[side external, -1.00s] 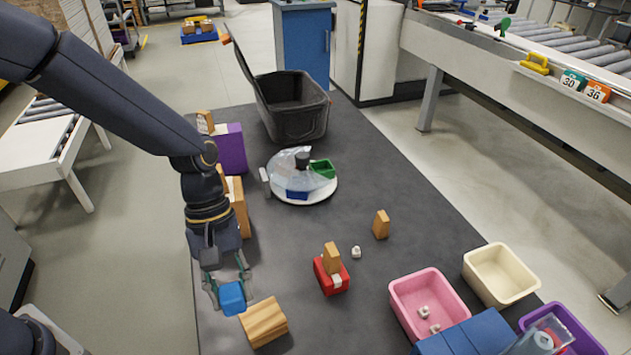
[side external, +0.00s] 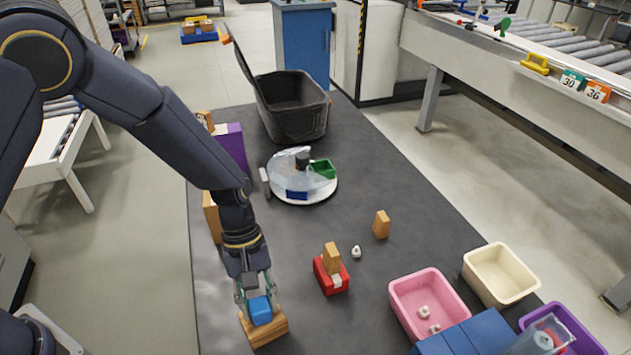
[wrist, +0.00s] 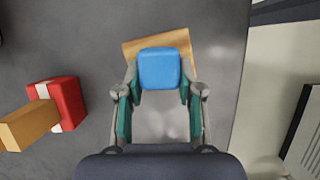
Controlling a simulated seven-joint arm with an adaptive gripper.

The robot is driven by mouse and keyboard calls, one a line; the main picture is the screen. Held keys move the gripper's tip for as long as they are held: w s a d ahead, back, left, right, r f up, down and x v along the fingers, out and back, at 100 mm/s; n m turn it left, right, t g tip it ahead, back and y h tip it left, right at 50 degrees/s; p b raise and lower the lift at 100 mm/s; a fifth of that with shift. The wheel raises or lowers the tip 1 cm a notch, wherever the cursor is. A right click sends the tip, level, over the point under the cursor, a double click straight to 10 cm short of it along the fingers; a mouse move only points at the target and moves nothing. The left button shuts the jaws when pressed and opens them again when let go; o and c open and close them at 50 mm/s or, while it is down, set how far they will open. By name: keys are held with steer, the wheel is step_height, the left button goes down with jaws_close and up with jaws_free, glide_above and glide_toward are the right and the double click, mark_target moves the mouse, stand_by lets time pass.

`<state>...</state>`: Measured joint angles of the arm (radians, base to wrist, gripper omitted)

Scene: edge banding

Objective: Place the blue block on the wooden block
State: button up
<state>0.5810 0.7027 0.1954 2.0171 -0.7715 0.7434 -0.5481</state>
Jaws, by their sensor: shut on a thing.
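The blue block (side external: 261,310) is between the fingers of my gripper (side external: 257,297), which is shut on it. In the side view the block appears over the wooden block (side external: 266,331), a light brown block with visible grain lying on the dark mat. In the wrist view the blue block (wrist: 159,68) sits between the fingertips (wrist: 159,85) and covers the middle of the wooden block (wrist: 130,48), whose corners show around it. I cannot tell whether the two blocks touch.
A red box (side external: 331,276) with a wooden piece (side external: 332,257) on it stands to the right. Beyond it are a small upright wooden block (side external: 381,224), a pink bin (side external: 400,306) and a cream bin (side external: 500,275). The mat (side external: 300,230) between is mostly clear.

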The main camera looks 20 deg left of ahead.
steer(key=o, duration=1.2)
steer(key=shift+c, duration=0.2)
steer(key=shift+r, duration=0.1)
steer(key=shift+w+a+r, duration=0.1)
steer(key=shift+w+r, duration=0.05)
steer(key=shift+r, duration=0.2)
steer(key=w+a+r+m+t, duration=0.1)
steer(key=a+r, duration=0.2)
steer(key=r, duration=0.5)
steer(key=w+a+r+m, duration=0.1)
steer(key=a+r, duration=0.3)
steer(key=r, duration=0.4)
steer(key=s+a+r+m+t+y, duration=0.1)
steer(key=s+a+r+m+t, duration=0.2)
steer(key=a, duration=0.4)
steer(key=s+a+r+m+t+y, duration=0.2)
steer(key=s+a+r+m+t, duration=0.2)
steer(key=s+a+r, duration=0.2)
steer(key=shift+s+a+r+t, duration=0.4)
steer(key=shift+s+a, duration=0.15)
steer(key=shift+s, duration=0.35)
